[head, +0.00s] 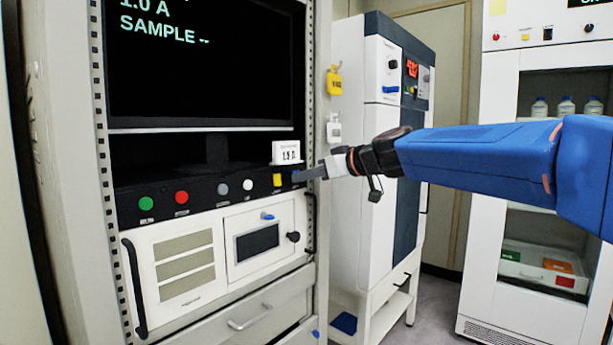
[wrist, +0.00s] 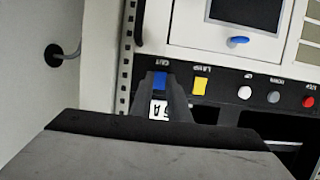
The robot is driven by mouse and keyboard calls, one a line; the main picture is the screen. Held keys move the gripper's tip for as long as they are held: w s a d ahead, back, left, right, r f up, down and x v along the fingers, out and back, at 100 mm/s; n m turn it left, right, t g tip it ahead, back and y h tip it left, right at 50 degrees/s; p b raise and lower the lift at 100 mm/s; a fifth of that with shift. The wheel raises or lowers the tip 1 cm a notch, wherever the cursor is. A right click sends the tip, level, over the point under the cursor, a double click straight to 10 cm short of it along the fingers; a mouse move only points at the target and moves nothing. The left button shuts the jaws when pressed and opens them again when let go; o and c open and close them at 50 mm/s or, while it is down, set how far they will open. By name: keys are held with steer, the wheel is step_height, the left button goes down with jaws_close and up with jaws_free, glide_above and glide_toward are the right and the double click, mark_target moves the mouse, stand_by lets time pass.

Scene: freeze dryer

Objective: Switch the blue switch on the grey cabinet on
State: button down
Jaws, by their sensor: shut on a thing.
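The grey cabinet (head: 70,200) fills the left of the head view, with a dark control strip (head: 160,192) below its screen. The blue switch (wrist: 159,80) sits at the end of that strip, beside the yellow switch. In the wrist view, which is upside down, it shows between my two fingers. My gripper (head: 304,174) reaches in from the right at the strip's right end, its fingers shut on the blue switch. In the head view the fingers largely hide the switch, and I cannot tell its position.
A yellow switch (head: 277,180), white, grey, red (head: 181,197) and green (head: 146,203) buttons share the strip. A white freeze dryer (head: 350,100) with tags stands behind, and a glass-fronted cabinet (head: 500,130) is at right.

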steer(key=shift+s+f+t+y, duration=0.1)
steer(key=shift+f+t+y, duration=0.25)
steer(key=shift+y, duration=0.35)
steer(key=c, duration=1.7)
jaws_free()
steer(key=shift+d, duration=0.1)
steer(key=v, duration=1.7)
steer(key=shift+s+f, duration=0.1)
steer(key=shift+s, duration=0.15)
